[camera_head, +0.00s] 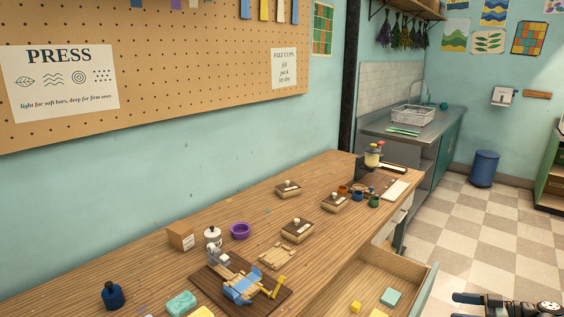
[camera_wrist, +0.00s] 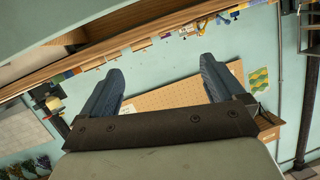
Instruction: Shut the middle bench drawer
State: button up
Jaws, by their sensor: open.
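A wooden bench drawer (camera_head: 405,268) stands pulled out from the bench's front side, at the lower right in the head view. Its green front (camera_head: 424,292) faces right, and the picture's lower edge cuts it off. A teal block (camera_head: 391,297) and yellow pieces lie inside. Whether another drawer is beyond the lower edge is hidden. In the wrist view my gripper (camera_wrist: 160,70) has its two blue-grey fingers wide apart with nothing between them. In the head view a dark part of my arm shows at the lower right corner, to the right of the drawer and apart from it.
The wooden bench top (camera_head: 225,205) holds a wooden press with blue parts (camera_head: 240,288), stamp blocks (camera_head: 298,229), a purple ring (camera_head: 240,231) and small pots. A sink counter (camera_head: 385,125) and blue bin (camera_head: 483,168) stand behind. The checkered floor (camera_head: 470,235) beside the bench is clear.

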jog(key=c, duration=0.4)
jog(key=shift+s+d+f, duration=0.2)
jog(key=shift+c, duration=0.9)
jog(key=d+f+m, duration=0.1)
jog(key=f, duration=0.3)
jog(key=s+d+f+m+t, duration=0.1)
jog(key=d+f, duration=0.1)
jog(key=f, duration=0.3)
jog(key=d+f+m+t, duration=0.1)
jog(key=d+f, duration=0.1)
jog(key=f, duration=0.3)
jog(key=shift+s+y, duration=0.25)
jog(key=shift+y, duration=0.05)
grip_shut()
jog(key=w+d+f+m+t, duration=0.2)
jog(key=w+d+f+m, duration=0.15)
jog(key=m, duration=1.15)
jog(key=x, duration=1.3)
jog(key=shift+d, duration=0.15)
